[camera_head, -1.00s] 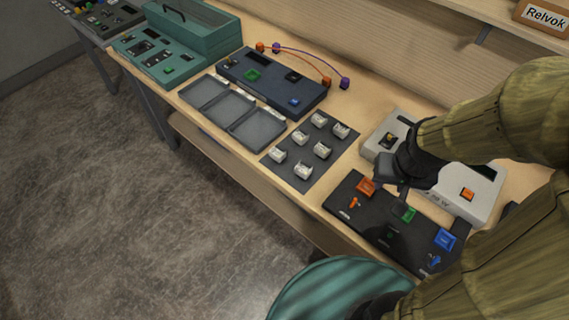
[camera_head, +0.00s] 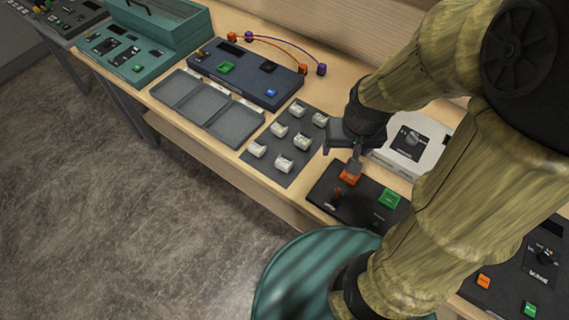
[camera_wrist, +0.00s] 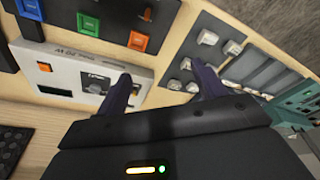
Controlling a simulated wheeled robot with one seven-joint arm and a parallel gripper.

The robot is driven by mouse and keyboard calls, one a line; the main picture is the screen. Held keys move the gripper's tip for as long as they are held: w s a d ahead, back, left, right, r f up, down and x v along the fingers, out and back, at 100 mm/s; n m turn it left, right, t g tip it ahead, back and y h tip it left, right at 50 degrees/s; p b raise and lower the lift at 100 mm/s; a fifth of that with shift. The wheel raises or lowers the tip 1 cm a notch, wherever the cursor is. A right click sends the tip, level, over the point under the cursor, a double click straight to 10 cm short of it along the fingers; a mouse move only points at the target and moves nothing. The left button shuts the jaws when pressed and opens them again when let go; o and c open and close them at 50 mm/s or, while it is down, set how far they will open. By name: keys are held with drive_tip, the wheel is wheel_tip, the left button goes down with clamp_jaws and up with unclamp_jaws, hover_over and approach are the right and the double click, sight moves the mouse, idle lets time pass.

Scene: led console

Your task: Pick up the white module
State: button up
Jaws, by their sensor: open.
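Several small white modules (camera_head: 302,142) stand in two rows on a dark grey mat (camera_head: 285,180) in the head view. They also show in the wrist view, just right of centre, as pale blocks (camera_wrist: 208,37); the right finger covers part of that area. Which one the task means cannot be told. My gripper (camera_head: 344,152) is open and empty. It is just right of the mat, above the corner of the black panel with the orange button. In the wrist view, its two fingers (camera_wrist: 160,78) are spread, apart from the modules.
The black button panel (camera_head: 340,207) and a light grey console (camera_head: 408,155) lie beside and under my arm. A grey three-part tray (camera_head: 208,107), a dark blue console (camera_head: 250,77) and cables (camera_head: 285,45) are left of the mat. A teal console (camera_head: 140,50) is farther left.

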drive_tip(key=w+a+f+m+g+b, duration=0.2)
drive_tip(key=w+a+f+m, duration=0.25)
drive_tip(key=w+a, duration=0.4)
drive_tip(key=m, duration=0.2)
hover_over(287, 160)
drive_tip(key=shift+f+n, duration=0.25)
drive_tip(key=shift+f, duration=0.7)
drive_tip(key=shift+f, duration=0.1)
wheel_tip(287, 160, down, 12)
drive_tip(key=shift+p, duration=0.75)
